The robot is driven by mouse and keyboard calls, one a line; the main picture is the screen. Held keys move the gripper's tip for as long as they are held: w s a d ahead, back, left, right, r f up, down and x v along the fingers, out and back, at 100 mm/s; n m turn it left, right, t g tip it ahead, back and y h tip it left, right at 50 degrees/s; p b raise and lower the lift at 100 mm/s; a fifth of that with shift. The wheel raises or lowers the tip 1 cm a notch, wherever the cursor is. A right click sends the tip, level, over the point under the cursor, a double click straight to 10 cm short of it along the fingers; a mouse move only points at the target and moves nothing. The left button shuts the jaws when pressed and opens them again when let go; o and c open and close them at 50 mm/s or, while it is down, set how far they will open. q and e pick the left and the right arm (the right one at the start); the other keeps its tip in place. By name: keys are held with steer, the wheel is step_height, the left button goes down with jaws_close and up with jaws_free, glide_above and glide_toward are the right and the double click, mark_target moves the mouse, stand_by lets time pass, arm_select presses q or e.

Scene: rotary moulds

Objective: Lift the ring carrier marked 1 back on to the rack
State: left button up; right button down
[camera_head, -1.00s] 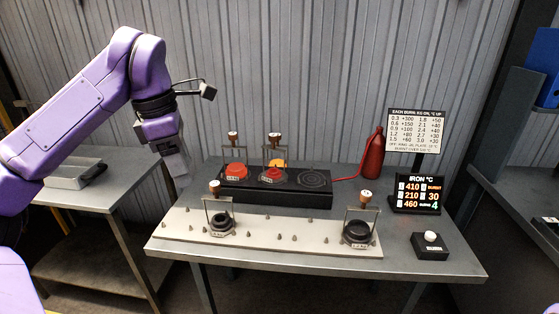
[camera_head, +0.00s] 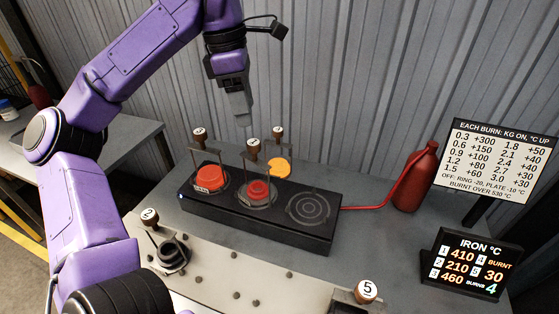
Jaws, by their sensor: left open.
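The black burner block (camera_head: 272,228) carries several ring carriers with upright frames and round knobs. One with a bright red-orange ring (camera_head: 211,178) stands at its left, and one with a darker red ring (camera_head: 258,190) stands in its middle. A third with an orange-yellow ring (camera_head: 279,169) shows behind. Their knob numbers are too small to read surely, so I cannot tell for certain which is marked 1. The pale rack (camera_head: 232,268) with pegs lies in front and bears carriers 2 (camera_head: 172,252) and 5 (camera_head: 367,291). My left gripper (camera_head: 241,118) hangs open and empty above the burner block. My right gripper is not in view.
The burner's right plate (camera_head: 313,208) is bare. A red bottle (camera_head: 414,178) with a hose, a burn chart (camera_head: 496,158) and an iron temperature display (camera_head: 472,265) stand at the right. The display reads 410 for 1, 210 for 2 and 460 for 3.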

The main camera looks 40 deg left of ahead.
arm_select(q)
steer(key=shift+w+f, duration=0.1)
steer(key=shift+w, duration=0.3)
steer(key=b, duration=0.1)
glide_above(253, 142)
steer(key=f, duration=0.4)
steer(key=shift+s, duration=0.35)
steer(key=f, duration=0.6)
steer(key=shift+w, duration=0.3)
steer(key=shift+d, duration=0.1)
jaws_close()
